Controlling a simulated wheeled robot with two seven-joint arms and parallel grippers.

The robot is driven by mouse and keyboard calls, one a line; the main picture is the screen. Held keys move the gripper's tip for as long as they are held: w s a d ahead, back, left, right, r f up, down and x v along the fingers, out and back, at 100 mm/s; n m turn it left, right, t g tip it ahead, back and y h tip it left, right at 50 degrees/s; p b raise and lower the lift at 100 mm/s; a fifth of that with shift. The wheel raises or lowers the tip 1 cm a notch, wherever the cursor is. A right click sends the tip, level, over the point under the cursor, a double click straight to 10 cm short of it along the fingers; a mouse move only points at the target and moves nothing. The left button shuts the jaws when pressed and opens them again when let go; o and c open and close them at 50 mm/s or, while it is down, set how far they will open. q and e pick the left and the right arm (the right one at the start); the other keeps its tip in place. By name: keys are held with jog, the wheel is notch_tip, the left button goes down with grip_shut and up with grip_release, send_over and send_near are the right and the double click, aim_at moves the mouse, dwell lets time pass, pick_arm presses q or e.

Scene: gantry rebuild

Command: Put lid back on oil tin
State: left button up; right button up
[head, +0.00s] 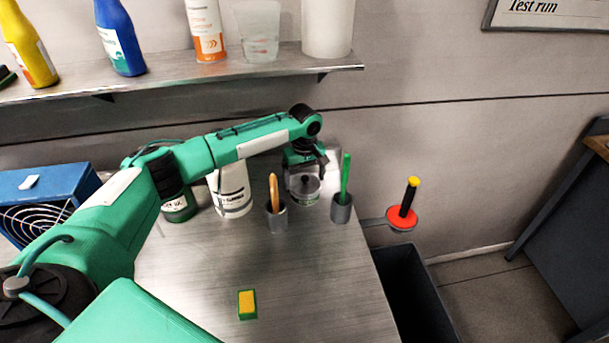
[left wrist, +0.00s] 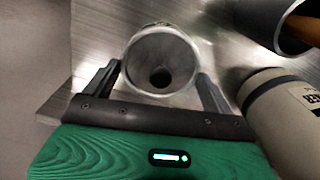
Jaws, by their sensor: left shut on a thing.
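My left gripper (head: 305,168) points down near the back of the steel bench, its two fingers on either side of a round grey metal lid (head: 304,184) with a dark middle. The lid also shows in the left wrist view (left wrist: 160,62), between the fingertips. Right below the lid is a small tin (head: 304,199) with a greenish label. I cannot tell whether the lid is seated on the tin or just above it. My right gripper is not in view.
A cup with an orange-brown handle (head: 277,217) stands left of the tin, and a cup with a green stick (head: 342,209) right. A white container (head: 234,192) and dark green tin (head: 178,207) stand further left. A yellow-green sponge (head: 247,305) lies in front; the bench around it is clear.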

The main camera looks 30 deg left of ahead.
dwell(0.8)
pick_arm(q)
jog(key=shift+f+p, duration=0.15)
jog(key=shift+p, duration=1.7)
dwell(1.0)
dwell(0.4)
jog(key=o, duration=0.8)
jog(key=shift+c, duration=0.2)
jog(key=shift+r+p, duration=3.5)
jog(key=shift+p, duration=0.6)
jog(key=shift+c, duration=0.4)
